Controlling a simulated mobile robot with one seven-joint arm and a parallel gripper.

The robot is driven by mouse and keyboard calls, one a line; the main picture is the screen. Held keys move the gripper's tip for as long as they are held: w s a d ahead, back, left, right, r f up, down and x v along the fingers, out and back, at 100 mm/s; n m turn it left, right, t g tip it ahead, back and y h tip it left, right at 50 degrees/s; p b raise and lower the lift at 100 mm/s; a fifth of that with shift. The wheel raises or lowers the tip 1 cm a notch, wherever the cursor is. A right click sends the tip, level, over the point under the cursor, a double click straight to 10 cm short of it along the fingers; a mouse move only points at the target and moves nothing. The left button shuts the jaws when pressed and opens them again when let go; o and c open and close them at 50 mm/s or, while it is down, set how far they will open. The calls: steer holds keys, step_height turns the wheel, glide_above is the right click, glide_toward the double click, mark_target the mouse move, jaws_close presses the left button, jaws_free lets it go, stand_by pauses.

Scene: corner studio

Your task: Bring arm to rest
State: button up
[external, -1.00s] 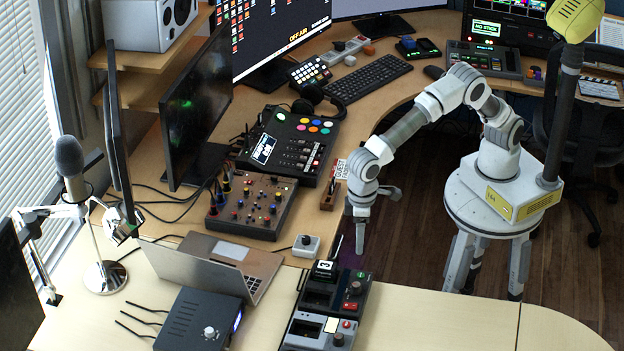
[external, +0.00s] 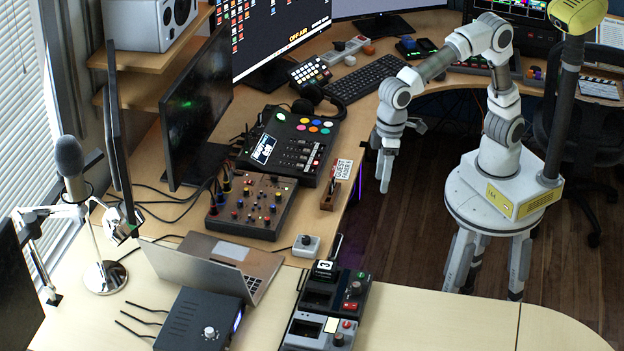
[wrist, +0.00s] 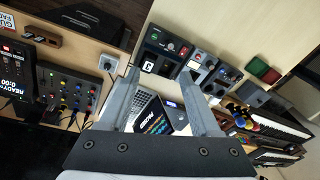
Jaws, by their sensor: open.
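My gripper (external: 384,170) hangs below my raised, bent arm, over the floor just right of the desk's inner edge in the external view. Its fingers point down. In the wrist view, my gripper (wrist: 162,95) shows two grey fingers spread apart with nothing held between them. Through the gap the laptop (wrist: 150,115) shows far below. My gripper touches nothing that I can see.
The "guest fader" sign in its wooden holder (external: 328,198) stands on the desk edge left of my gripper. Mixers (external: 250,205), a laptop (external: 213,262) and control boxes (external: 333,295) crowd the desk. Open wooden floor (external: 400,240) lies beneath my gripper.

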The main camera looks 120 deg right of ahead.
steer(key=s+d+r+n+t+p, duration=0.1)
steer(key=s+d+r+n+t, duration=0.1)
steer(key=s, duration=1)
steer(key=s+d+r+n+t+p, duration=0.1)
steer(key=s+d+r+n+t, duration=0.15)
steer(key=s, duration=1.05)
step_height(320, 180, down, 29)
steer(key=b, duration=2.9)
steer(key=shift+w+d+h, duration=0.15)
steer(key=shift+h, duration=0.15)
steer(key=shift+g, duration=0.25)
